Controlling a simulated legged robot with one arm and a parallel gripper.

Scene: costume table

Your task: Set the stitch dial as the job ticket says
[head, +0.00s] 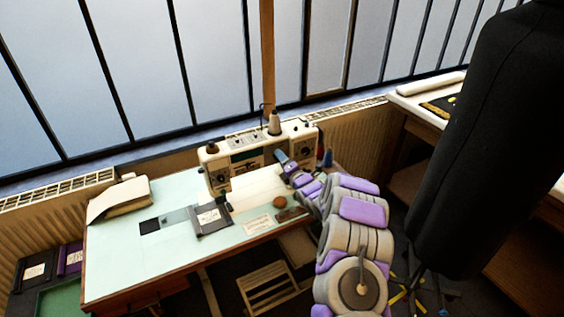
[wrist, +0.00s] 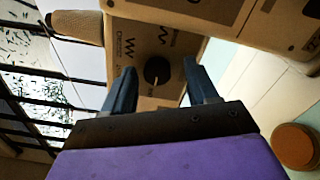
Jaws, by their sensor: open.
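The sewing machine (head: 215,174) is cream white and stands at the back of the pale green table. In the wrist view a dark round dial (wrist: 157,71) with a pale pointer line sits on its brownish front panel (wrist: 130,37), which has dark printed marks. My gripper (wrist: 160,74) is open, its two dark blue fingers on either side of the dial; I cannot tell whether they touch it. In the head view my gripper (head: 281,156) is at the machine's front and hides the dial. A paper slip (head: 258,224) lies on the table, its writing too small to read.
A round brown object (head: 279,202) sits below my arm. A cream bundle (head: 119,198) lies at the left end. A black dress form (head: 470,150) stands at right.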

